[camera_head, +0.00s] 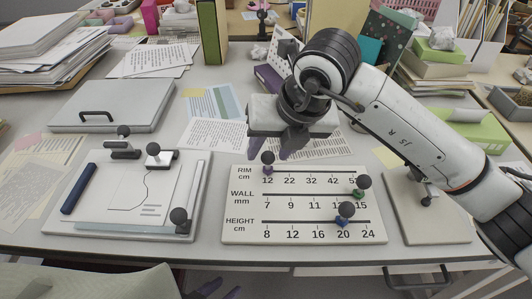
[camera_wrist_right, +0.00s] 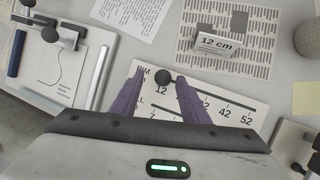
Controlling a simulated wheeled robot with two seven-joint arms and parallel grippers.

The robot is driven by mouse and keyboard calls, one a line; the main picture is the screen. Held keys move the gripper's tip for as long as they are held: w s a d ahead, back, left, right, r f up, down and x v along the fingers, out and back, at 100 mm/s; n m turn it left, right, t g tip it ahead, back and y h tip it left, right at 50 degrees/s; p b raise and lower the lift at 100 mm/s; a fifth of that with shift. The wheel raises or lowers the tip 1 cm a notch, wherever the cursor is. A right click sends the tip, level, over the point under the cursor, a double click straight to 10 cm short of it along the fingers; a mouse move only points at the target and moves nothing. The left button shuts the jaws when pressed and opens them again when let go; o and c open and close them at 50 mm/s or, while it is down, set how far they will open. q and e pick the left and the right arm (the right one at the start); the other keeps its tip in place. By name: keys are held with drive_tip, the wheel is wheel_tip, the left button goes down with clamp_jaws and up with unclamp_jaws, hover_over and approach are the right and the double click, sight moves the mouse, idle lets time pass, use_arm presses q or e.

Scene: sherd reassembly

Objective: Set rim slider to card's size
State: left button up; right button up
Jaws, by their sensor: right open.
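The white slider board (camera_head: 235,212) lies flat on the table with RIM, WALL and HEIGHT scales. The rim slider (camera_head: 268,158), a dark ball knob on a purple base, stands at about the 12 mark. In the right wrist view the rim knob (camera_wrist_right: 163,76) shows between the purple fingertips. My right gripper (camera_head: 270,152) is open around or just above it; contact cannot be told. A small standing card (camera_wrist_right: 218,42) reads "12 cm" behind the board; my right gripper hides it in the head view. My left gripper (camera_head: 219,290) shows only its parted purple fingertips at the bottom edge.
The wall slider (camera_head: 364,184) is near 15, the height slider (camera_head: 345,212) near 20. A tray (camera_head: 88,215) with a drawn profile and black knobs is left of the board. A grey case (camera_head: 115,100) lies behind it. A beige panel (camera_head: 425,225) is at right.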

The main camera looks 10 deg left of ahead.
drive_tip(key=v, duration=0.6)
drive_tip(key=shift+r, duration=0.3)
drive_tip(key=shift+s, duration=0.15)
